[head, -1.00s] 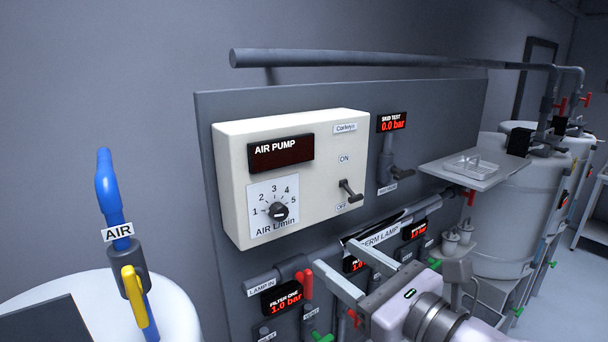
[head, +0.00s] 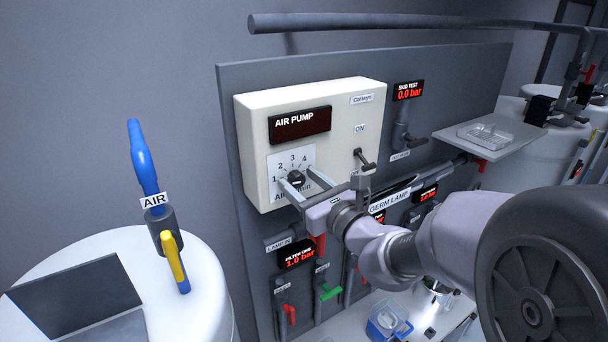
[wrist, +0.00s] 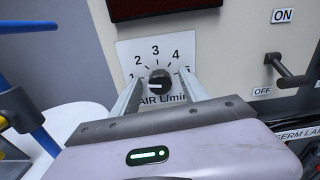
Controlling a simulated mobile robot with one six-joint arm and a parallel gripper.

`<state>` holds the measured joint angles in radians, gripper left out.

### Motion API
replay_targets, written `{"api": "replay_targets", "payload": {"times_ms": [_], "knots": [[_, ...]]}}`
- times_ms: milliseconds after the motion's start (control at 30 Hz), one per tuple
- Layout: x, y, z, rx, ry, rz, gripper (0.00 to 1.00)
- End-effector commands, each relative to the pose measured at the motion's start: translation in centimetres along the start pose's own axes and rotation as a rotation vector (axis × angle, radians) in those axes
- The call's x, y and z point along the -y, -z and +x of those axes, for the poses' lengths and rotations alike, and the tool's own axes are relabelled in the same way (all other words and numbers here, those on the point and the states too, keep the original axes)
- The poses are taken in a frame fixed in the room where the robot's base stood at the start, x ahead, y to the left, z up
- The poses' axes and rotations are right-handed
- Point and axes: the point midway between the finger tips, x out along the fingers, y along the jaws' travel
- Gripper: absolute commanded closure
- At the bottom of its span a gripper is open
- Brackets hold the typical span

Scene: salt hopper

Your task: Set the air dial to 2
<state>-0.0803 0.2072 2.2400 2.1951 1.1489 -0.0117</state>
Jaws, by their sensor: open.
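The air dial is a small black knob (head: 296,177) on a white scale plate numbered 1 to 5 on the cream air pump box (head: 350,105). It also shows in the wrist view (wrist: 160,82). A small light mark on the knob seems to face left, towards the 1. My gripper (head: 295,174) is open, with one finger on each side of the knob. In the wrist view the fingertips (wrist: 161,80) flank the knob with gaps, and I cannot tell how far they reach over it. The fingers hide part of the "AIR L/min" label.
An ON/OFF lever (head: 364,159) sticks out right of the dial; its tip points towards OFF in the wrist view (wrist: 290,80). The pump display (head: 300,125) is dark. Pipes and a red handle (head: 319,246) lie below. A blue air pipe (head: 143,155) stands left.

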Motion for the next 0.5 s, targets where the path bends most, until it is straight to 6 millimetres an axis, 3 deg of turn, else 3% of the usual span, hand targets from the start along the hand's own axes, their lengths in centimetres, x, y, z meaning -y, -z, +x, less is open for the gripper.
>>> {"api": "replay_targets", "payload": {"times_ms": [133, 400, 500], "knots": [[0.0, 0.01, -0.03, 0.0, 0.0, 0.0, 0.49], [0.01, 0.0, -0.06, 0.0, 0.0, 0.0, 1.0], [0.01, 0.0, -0.06, 0.0, 0.0, 0.001, 1.0]]}}
